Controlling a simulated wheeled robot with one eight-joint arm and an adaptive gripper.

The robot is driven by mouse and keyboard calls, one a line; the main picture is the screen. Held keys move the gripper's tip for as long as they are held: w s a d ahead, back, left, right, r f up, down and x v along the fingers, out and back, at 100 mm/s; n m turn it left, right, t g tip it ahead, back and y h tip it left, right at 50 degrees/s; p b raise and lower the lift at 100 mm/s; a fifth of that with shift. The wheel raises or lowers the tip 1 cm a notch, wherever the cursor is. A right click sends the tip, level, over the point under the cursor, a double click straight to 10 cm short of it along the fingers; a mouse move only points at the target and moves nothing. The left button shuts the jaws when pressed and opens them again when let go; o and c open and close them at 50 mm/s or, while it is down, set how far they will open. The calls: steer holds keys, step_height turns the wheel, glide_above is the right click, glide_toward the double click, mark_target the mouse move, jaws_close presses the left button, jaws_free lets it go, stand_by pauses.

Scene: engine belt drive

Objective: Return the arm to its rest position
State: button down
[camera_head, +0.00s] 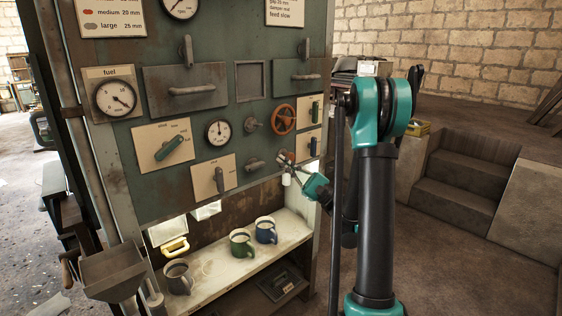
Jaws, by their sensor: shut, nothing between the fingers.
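My gripper (286,170) is in front of the lower right part of the green control panel (190,112), just above the shelf opening. It looks small and partly turned away, and its fingers are together with nothing held. My teal and black arm (377,220) stands upright at the right of the picture, with its elbow at the top and its forearm partly hidden behind the upper link. The orange-red handwheel (284,119) is above the gripper. I cannot tell whether the gripper touches the panel.
A shelf (215,259) under the panel carries a grey mug (178,277), a green mug (241,243) and a blue mug (266,230). A metal hopper (112,270) is at the lower left. Stone steps (455,190) are at the right, with open floor in front.

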steer(key=s+a+f+n+g+h, duration=0.6)
steer(key=s+f+h, duration=0.4)
steer(key=f, duration=0.4)
steer(key=s+d+f+n+h, duration=0.7)
steer(key=s+d+f+h, duration=0.4)
steer(key=d, duration=0.4)
steer(key=shift+s+d+f+h, duration=0.2)
steer(key=shift+s+f+h, duration=0.15)
steer(key=shift+s+h, duration=0.35)
